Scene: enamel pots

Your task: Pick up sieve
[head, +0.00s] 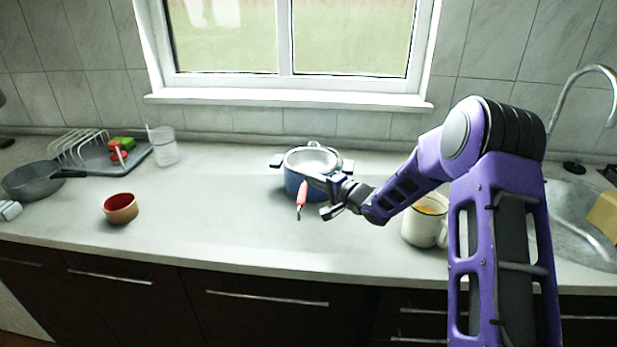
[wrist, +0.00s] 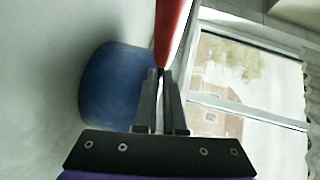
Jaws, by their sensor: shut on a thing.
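My gripper (head: 313,182) is in front of the blue pot (head: 294,184), reaching in from the right. It is shut on a red handle (head: 301,194), which I take to be the sieve's. The handle slants down across the pot's front, with a dark lower tip. The sieve's bowl is not clearly visible; a pale round shape (head: 312,158) shows at the pot's mouth, but I cannot tell if it is the sieve. In the wrist view, the red handle (wrist: 172,30) is between the fingertips (wrist: 161,72), with the blue pot (wrist: 110,90) behind.
A white mug (head: 424,228) stands under my arm to the right. A red-brown bowl (head: 121,209), a grey pan (head: 34,181), a dish rack (head: 85,150) and a clear jug (head: 163,147) are at left. A sink (head: 570,222) is at right. The counter between bowl and pot is clear.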

